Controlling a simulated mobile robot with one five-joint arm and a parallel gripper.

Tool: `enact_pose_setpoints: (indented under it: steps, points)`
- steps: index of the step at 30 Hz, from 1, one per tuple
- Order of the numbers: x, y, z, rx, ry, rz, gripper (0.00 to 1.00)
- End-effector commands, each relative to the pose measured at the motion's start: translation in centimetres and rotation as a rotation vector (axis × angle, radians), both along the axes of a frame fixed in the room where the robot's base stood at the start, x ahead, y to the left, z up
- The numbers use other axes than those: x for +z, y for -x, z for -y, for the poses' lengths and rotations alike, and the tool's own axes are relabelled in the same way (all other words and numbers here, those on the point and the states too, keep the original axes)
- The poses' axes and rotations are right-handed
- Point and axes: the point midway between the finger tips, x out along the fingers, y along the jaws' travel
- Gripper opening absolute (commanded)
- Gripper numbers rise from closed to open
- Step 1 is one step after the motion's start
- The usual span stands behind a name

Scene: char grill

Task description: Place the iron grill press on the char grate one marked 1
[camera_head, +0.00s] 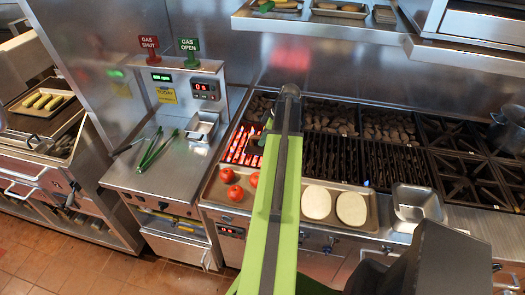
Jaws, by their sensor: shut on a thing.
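My green arm reaches up the middle of the view and ends over the char grill. My gripper (268,124) is mostly hidden behind the arm's end, at the arm's left side. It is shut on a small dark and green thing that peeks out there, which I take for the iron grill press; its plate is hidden. The left grate (240,145) glows red below and left of it. No number mark on the grates can be read. Whether the held thing touches the grate cannot be told.
Tomatoes (234,193) and two pale round pieces (316,202) lie on the front tray. Green-handled tongs (152,152) and a steel pan (202,126) are on the left counter. Darker grates (331,155) and burners (462,180) extend right. A shelf (330,24) hangs above the back.

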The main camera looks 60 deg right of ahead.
Motion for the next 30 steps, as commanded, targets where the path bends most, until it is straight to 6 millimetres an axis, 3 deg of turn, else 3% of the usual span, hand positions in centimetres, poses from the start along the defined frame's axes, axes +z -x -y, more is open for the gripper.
enact_pose_setpoints:
  steps: [5, 12, 24, 25, 30]
  points:
    - [-0.7, 0.0, 0.0, -0.001, -0.001, 0.001, 0.00]
    - [-4.2, 0.0, 0.0, -0.001, -0.001, 0.001, 0.00]
    - [-4.3, 0.1, 0.1, -0.001, -0.001, 0.001, 0.00]
    - [-4.2, 0.1, 0.1, -0.001, 0.000, 0.000, 0.24]
    - [-4.2, 0.1, 0.1, -0.001, 0.000, 0.000, 0.41]
